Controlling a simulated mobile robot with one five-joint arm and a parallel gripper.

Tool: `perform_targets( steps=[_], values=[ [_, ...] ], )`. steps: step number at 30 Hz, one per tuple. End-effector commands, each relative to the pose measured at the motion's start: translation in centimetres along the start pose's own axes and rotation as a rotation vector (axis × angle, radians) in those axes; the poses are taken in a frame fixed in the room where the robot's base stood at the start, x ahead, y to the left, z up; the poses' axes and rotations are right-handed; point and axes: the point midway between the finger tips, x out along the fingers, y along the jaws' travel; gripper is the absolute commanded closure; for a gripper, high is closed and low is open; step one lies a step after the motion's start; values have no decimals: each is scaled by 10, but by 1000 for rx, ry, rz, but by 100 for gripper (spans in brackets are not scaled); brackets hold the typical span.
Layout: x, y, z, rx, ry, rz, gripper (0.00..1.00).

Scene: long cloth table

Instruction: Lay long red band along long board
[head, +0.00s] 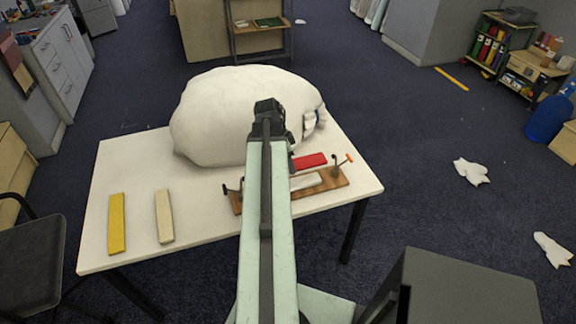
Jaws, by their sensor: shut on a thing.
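The long red band (312,160) shows as a flat red strip just behind the long board. Its left part is hidden behind my arm, so I cannot tell its full length or whether it touches the table. The long brown board (331,182) lies on the table, with a pale strip (308,181) on it and a dark clamp-like post at each end; the right one has an orange handle. My gripper (291,164) is mostly hidden behind my arm; a small dark part shows at the red band's visible left end. It is shut on the red band.
A large white bundle (225,110) fills the back of the white table (200,240). A yellow strip (117,224) and a cream strip (164,216) lie at the left. A grey box-like surface (460,290) stands at the lower right.

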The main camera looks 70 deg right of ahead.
Motion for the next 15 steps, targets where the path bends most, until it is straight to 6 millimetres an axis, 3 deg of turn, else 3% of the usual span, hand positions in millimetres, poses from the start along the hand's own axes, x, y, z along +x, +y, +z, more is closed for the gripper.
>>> perform_targets(
  steps=[15],
  values=[
    [55, 0, 16, -1, 0, 0, 97]
  ],
)
